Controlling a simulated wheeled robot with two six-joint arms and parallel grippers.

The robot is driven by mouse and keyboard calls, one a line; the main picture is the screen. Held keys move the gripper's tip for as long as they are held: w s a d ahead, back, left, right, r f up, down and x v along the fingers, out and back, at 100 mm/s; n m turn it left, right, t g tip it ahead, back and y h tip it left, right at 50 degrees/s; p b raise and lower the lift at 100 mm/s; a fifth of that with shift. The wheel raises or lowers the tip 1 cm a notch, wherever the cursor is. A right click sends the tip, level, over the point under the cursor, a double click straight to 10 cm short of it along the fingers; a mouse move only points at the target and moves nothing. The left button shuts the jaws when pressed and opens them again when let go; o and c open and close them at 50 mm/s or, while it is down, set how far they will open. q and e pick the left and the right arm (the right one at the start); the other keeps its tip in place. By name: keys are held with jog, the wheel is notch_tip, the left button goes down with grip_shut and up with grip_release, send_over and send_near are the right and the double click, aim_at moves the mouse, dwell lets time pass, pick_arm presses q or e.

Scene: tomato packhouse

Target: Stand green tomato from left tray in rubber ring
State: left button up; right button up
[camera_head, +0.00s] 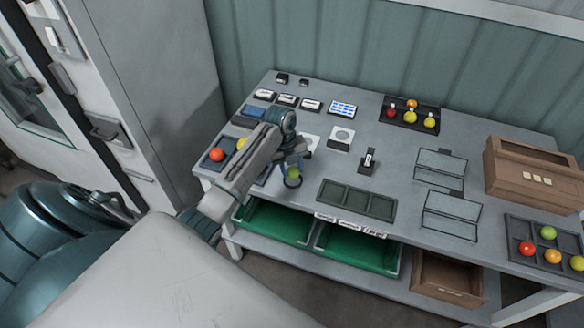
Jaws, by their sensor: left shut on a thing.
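My left gripper (292,179) is over the left part of the table, pointing down. It is shut on a green tomato (293,173), which shows between the fingers. The left tray (205,166) is dark and lies at the table's left end, partly hidden by my left arm. A red tomato (217,155) and a yellow tomato (242,143) sit in it. A round grey shape on a white square plate (336,146), right of and behind the gripper, may be the rubber ring; it looks empty. My right gripper is not in view.
An empty sectioned dark tray (357,201) lies at the front edge. A small black stand (367,163) is mid-table. A back tray (399,124) and a right tray (515,229) hold more tomatoes. A brown box (510,182) stands at right. Green crates (275,222) are below.

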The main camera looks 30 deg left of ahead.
pick_arm(q)
jog(key=shift+f, duration=0.45)
dwell(0.4)
jog(key=shift+f, duration=0.3)
dwell(0.3)
jog(key=o, duration=0.8)
jog(key=c, duration=0.3)
notch_tip(320, 180, up, 7)
jog(key=p, duration=0.6)
jog(key=shift+r, duration=0.1)
